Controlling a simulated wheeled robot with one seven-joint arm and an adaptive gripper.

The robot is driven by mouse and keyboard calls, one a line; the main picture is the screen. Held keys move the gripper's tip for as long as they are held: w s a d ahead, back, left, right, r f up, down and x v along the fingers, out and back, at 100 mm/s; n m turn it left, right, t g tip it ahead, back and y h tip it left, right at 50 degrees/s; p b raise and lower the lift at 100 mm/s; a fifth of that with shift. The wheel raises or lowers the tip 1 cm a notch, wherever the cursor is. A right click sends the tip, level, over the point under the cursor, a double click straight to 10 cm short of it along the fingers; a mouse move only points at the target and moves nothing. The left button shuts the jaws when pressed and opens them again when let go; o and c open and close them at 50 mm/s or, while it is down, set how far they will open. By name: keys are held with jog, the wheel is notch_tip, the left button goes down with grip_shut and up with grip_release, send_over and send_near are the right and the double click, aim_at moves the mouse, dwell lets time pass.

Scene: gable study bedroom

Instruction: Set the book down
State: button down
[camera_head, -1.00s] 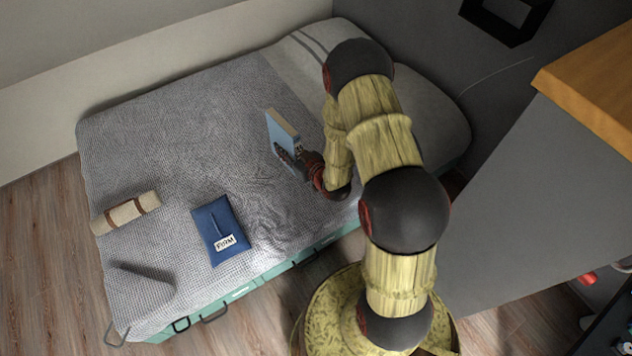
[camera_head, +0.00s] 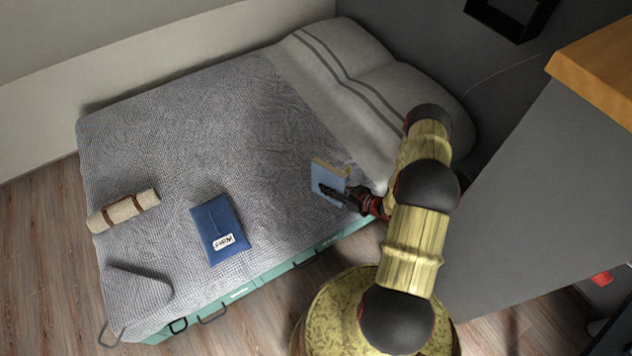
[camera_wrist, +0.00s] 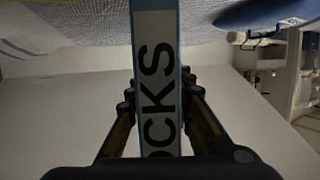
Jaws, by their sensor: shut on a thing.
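The book (camera_head: 318,178) has a light blue cover and a tan edge. In the head view it is upright and tilted at the right part of the bed, near the pillows. My gripper (camera_head: 328,190) is shut on it from the right. In the wrist view the book's spine (camera_wrist: 157,80), with the letters "OCKS", stands between my two fingers (camera_wrist: 157,105). I cannot tell whether the book's lower edge touches the blanket (camera_head: 200,140).
A blue pouch (camera_head: 219,222) with a white label and a rolled tan bundle (camera_head: 124,210) lie on the left part of the bed. Pillows (camera_head: 350,75) lie at the back. The middle of the blanket is clear. A grey cabinet (camera_head: 520,190) stands to the right.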

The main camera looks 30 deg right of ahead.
jog(key=shift+w+a+f+b, duration=0.15)
jog(key=shift+w+f+b, duration=0.9)
jog(key=shift+w+f, duration=1.1)
jog(key=shift+w+a+f+b, duration=0.2)
jog(key=shift+w+f+b, duration=0.8)
jog(key=shift+w+f, duration=1.1)
jog(key=shift+w+a+f+b, duration=0.15)
jog(key=shift+w+f+b, duration=0.9)
jog(key=shift+w+f, duration=1.1)
jog(key=shift+w+r, duration=0.15)
jog(key=shift+r, duration=0.05)
jog(key=shift+f, duration=0.15)
jog(key=c, duration=1.6)
grip_release()
jog(key=shift+o, duration=0.2)
